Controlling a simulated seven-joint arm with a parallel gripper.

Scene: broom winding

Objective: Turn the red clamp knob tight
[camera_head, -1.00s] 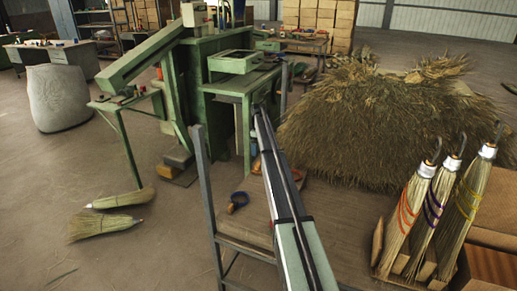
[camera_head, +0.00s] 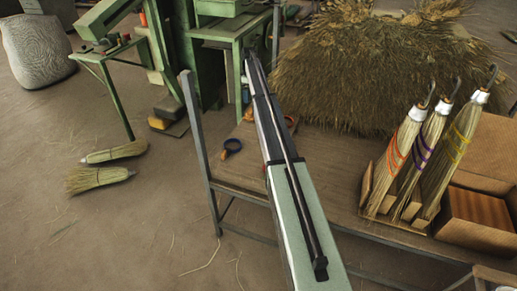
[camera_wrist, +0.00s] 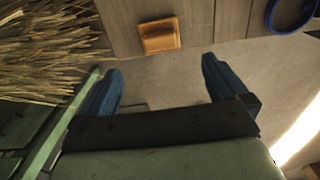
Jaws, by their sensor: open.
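I cannot make out the red clamp knob for sure in either view. The green winding machine (camera_head: 185,50) stands at the upper left in the head view, its top cut off by the frame. My gripper (camera_wrist: 160,82) shows in the wrist view with its two blue fingers wide apart and nothing between them. In the head view my long arm reaches up the middle, and I cannot make out the fingers there.
The wrist view shows an orange-brown block (camera_wrist: 158,36) on the boards. Two brush heads (camera_head: 98,179) lie on the floor, which is otherwise largely clear.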

